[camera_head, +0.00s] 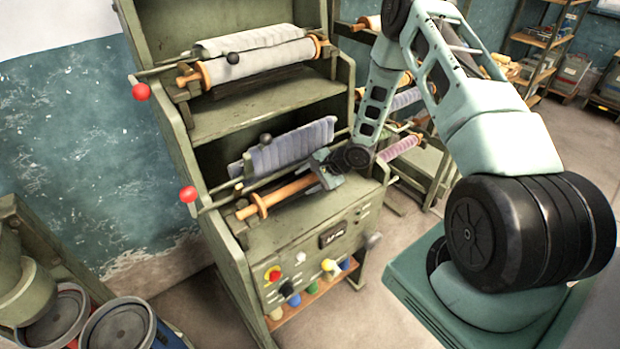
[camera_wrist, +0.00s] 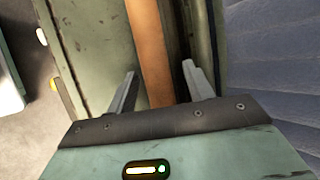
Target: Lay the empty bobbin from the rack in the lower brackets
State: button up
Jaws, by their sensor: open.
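The empty bobbin (camera_head: 285,192) is a bare orange-brown wooden roller with a round flange near its left end. In the head view it lies along the lower level of the green machine (camera_head: 230,236), at the lower brackets. My gripper (camera_head: 326,172) is over its right part and hides that end. In the wrist view the bobbin (camera_wrist: 149,50) runs between the two spread fingers of my gripper (camera_wrist: 158,78), with gaps showing at the sides. The gripper is open. The bracket seats are too small or hidden to tell how the bobbin sits in them.
A grey-blue cloth roll (camera_head: 290,148) hangs just behind the bobbin. A pale full roll (camera_head: 262,62) lies in the upper level. Red-knobbed levers (camera_head: 188,194) stick out at left. A rack with a pink roll (camera_head: 400,148) stands at right. Bins (camera_head: 118,325) stand lower left.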

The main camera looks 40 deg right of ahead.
jog(key=v, duration=1.7)
jog(key=shift+r+b, duration=0.15)
jog(key=shift+b, duration=0.3)
jog(key=shift+d, duration=0.1)
jog(key=w+a+r+n+g+h+b, duration=0.1)
jog(key=a+r+n+h+b, duration=0.15)
jog(key=a+n, duration=0.4)
jog(key=a+r+n+g+h+b, duration=0.1)
jog(key=a+r+n, duration=0.25)
jog(key=a, duration=0.65)
jog(key=s+a+r+n+g+b, duration=0.1)
jog(key=s+a+n+g, duration=0.1)
jog(key=s+a+n, duration=0.5)
jog(key=s+a+r+n+g+b, duration=0.2)
jog(key=s+a+n, duration=0.4)
jog(key=s, duration=1.1)
jog(key=a+g+h, duration=0.1)
jog(key=a, duration=0.2)
jog(key=shift+s+a+n, duration=0.3)
jog(key=shift+a+n, duration=0.1)
